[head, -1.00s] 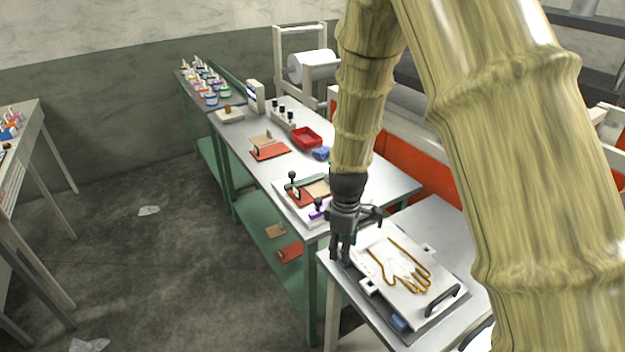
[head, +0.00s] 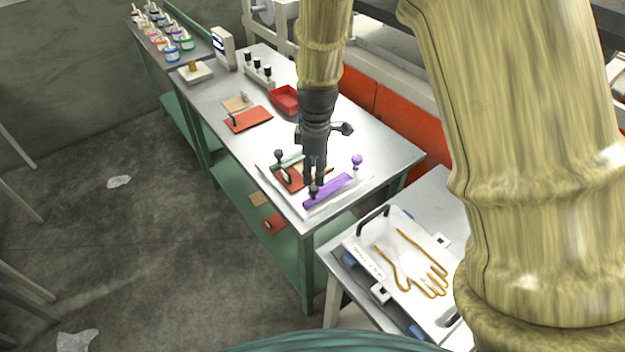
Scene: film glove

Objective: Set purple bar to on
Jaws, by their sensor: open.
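The purple bar (head: 330,190) lies along the front of a pale tray (head: 306,214) at the near end of the metal table. A dark knob (head: 313,191) stands at its left end, and a purple knob (head: 357,161) stands just behind its right end. My gripper (head: 315,180) points down over the tray with its jaws open. Its fingertips are at or just above the left part of the bar; I cannot tell whether they touch it. A green bar (head: 288,162) and a red piece (head: 290,180) lie behind, partly hidden by my gripper.
A plate with a glove outline (head: 412,262) lies on the nearer table at right. A red tray (head: 285,99), a red board (head: 248,119) and a device with black knobs (head: 258,72) stand farther back.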

